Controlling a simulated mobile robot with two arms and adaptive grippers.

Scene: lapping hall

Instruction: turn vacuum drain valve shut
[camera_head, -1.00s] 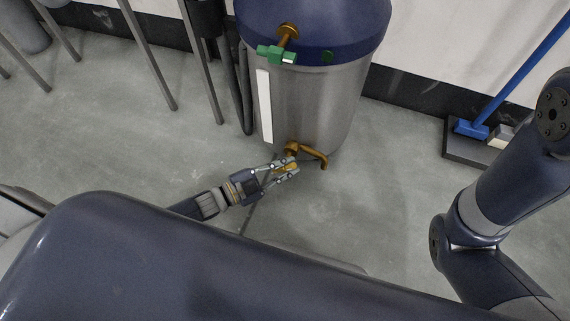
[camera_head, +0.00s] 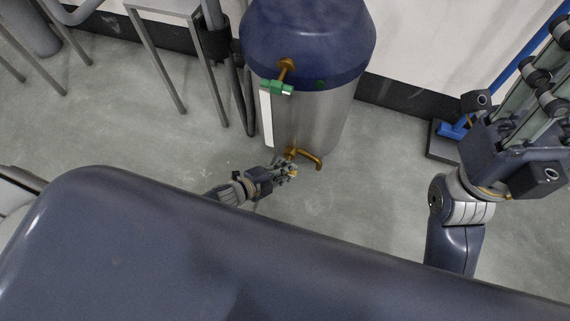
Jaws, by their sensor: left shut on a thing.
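The vacuum's grey metal drum (camera_head: 322,122) with a dark blue top (camera_head: 318,40) stands on the floor ahead of me. Its brass drain valve (camera_head: 291,152) sits low on the front, with a curved brass spout (camera_head: 311,160) bending to the right. My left gripper (camera_head: 291,169) is at the valve, shut on its handle; the jaws hide most of the handle, so its angle is unclear. My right gripper (camera_head: 540,80) is raised at the right, away from the vacuum, its fingers partly cut off by the frame.
A green-handled brass fitting (camera_head: 277,87) is higher on the vacuum. Metal stand legs (camera_head: 165,75) and a dark hose (camera_head: 245,90) are to its left. A blue-handled broom (camera_head: 455,130) and dustpan are at the right, partly behind my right arm.

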